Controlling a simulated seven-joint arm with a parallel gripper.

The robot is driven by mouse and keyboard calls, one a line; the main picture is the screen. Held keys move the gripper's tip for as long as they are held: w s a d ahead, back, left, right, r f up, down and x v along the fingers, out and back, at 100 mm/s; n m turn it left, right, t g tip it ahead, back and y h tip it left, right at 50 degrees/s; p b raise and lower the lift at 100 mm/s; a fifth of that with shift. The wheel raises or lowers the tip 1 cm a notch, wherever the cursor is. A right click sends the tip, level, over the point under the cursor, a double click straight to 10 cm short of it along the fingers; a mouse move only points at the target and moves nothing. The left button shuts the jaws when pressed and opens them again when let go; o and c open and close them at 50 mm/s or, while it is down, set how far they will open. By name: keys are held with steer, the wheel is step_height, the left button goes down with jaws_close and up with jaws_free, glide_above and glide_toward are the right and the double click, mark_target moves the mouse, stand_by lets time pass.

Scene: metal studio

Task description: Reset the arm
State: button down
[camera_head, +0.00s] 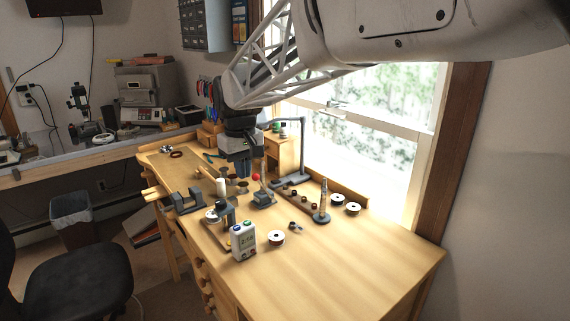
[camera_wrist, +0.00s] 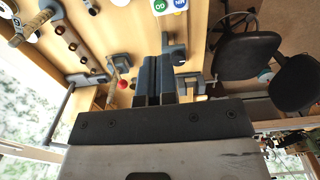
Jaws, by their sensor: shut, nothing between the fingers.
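My gripper (camera_head: 243,165) hangs from my white lattice arm over the back half of the wooden workbench (camera_head: 330,255). Its fingers point down and are closed together with nothing between them. In the wrist view my gripper (camera_wrist: 160,75) shows as two dark fingers side by side, touching. Beneath and around it are small bench tools, and a red ball (camera_head: 256,177) shows just right of the fingertips. The red ball also shows in the wrist view (camera_wrist: 122,85), beside the fingers. I cannot tell the exact height of the fingertips above the tools.
A white meter (camera_head: 243,241) stands near the front. A dark vise-like block (camera_head: 187,200) sits at the left edge. A lamp stand (camera_head: 302,150) rises by the window. The right front of the bench is clear.

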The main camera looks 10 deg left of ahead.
steer(key=s+d+m, duration=0.1)
steer(key=s+d, duration=0.3)
steer(key=d, duration=0.3)
steer(key=s+d+m+t, duration=0.15)
steer(key=s+d, duration=0.25)
steer(key=d, duration=0.4)
steer(key=s+d+m, duration=0.2)
steer(key=s+d, duration=0.1)
steer(key=d, duration=0.4)
steer(key=s+d+f+m, duration=0.2)
steer(key=s+d+f, duration=0.1)
steer(key=s+d, duration=0.4)
steer(key=s+d+f+m, duration=0.2)
steer(key=s+d+f, duration=0.2)
steer(key=s+d, duration=0.4)
steer(key=s+t, duration=0.1)
steer(key=s, duration=0.3)
steer(key=shift+s+f+m, duration=0.25)
steer(key=shift+f+m, duration=0.05)
steer(key=shift+m, duration=0.05)
